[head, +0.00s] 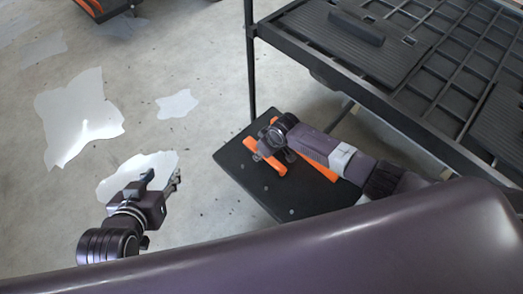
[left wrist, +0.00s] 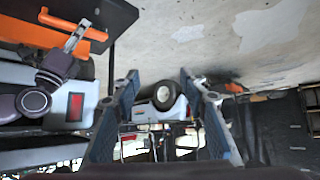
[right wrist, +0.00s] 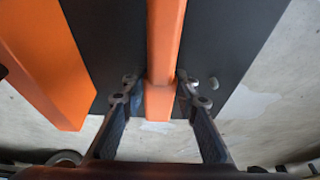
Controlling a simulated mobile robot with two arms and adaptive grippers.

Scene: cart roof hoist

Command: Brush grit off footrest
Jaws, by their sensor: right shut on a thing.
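The footrest is a dark flat plate (head: 238,172) low beside the cart, with an orange strip (head: 322,166) along it. A few small pale lumps (head: 292,212) lie on its dark face. One also shows in the right wrist view (right wrist: 212,83); whether they are grit or fixings I cannot tell. My right gripper (right wrist: 158,90) is shut on an orange bar (right wrist: 165,45), likely the brush's handle, over the plate. No bristles can be made out. My left gripper (head: 163,181) is open and empty over the floor, left of the footrest.
A dark cart frame with ribbed panels (head: 445,65) stands at the right, and its upright post (head: 250,60) rises behind the footrest. Pale patches (head: 80,115) and dark specks mark the concrete floor. The floor left of the footrest is mostly clear.

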